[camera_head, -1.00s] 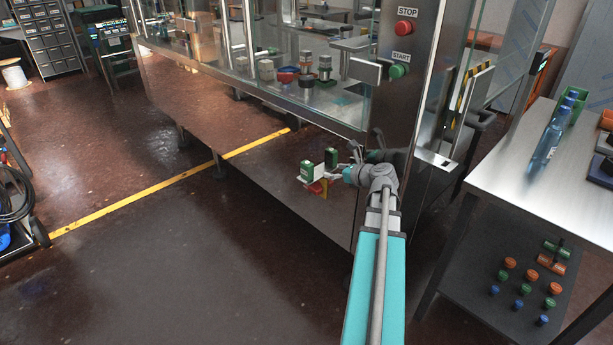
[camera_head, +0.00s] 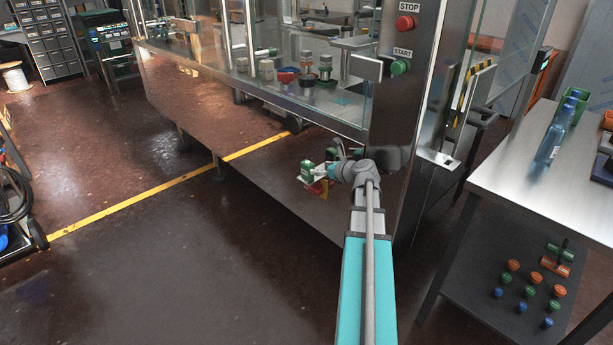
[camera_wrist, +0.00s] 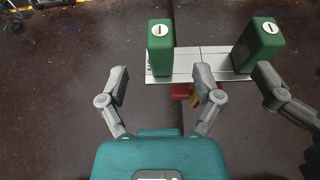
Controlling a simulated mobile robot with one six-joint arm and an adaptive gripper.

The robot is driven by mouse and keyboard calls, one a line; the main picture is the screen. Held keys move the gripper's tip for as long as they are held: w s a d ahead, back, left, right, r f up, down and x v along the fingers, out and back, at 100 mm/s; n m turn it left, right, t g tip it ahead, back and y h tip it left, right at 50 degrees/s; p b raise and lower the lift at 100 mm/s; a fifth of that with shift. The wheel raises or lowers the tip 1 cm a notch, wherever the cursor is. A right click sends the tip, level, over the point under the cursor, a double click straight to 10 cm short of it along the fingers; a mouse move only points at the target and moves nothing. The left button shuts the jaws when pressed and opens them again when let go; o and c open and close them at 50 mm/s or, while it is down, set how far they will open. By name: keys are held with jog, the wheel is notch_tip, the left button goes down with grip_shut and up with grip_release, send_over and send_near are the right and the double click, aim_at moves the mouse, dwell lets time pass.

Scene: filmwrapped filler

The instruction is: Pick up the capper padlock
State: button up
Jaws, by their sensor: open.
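A green padlock (camera_head: 307,168) sits on a small white ledge on the side panel of the steel machine. In the wrist view the padlock (camera_wrist: 160,47) shows a white round keyhole face, upright on the white ledge (camera_wrist: 183,63). My gripper (camera_wrist: 161,80) is open, its two fingertips just short of the padlock and to either side of it, not touching. My gripper (camera_head: 322,171) is beside the padlock in the head view and partly covers it. A second green block and finger at the right of the wrist view look like reflections in the shiny panel.
A red and yellow part (camera_head: 318,187) hangs below the ledge. The machine's steel panel (camera_head: 280,200) is close beside my gripper. A steel table (camera_head: 525,180) with a blue bottle (camera_head: 552,140) stands at the right.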

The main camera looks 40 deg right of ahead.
aim_at(312, 166)
jog(key=shift+x, duration=0.85)
jog(key=shift+b+x, duration=1)
jog(key=shift+x, duration=1.65)
jog(key=shift+r, duration=0.1)
grip_shut()
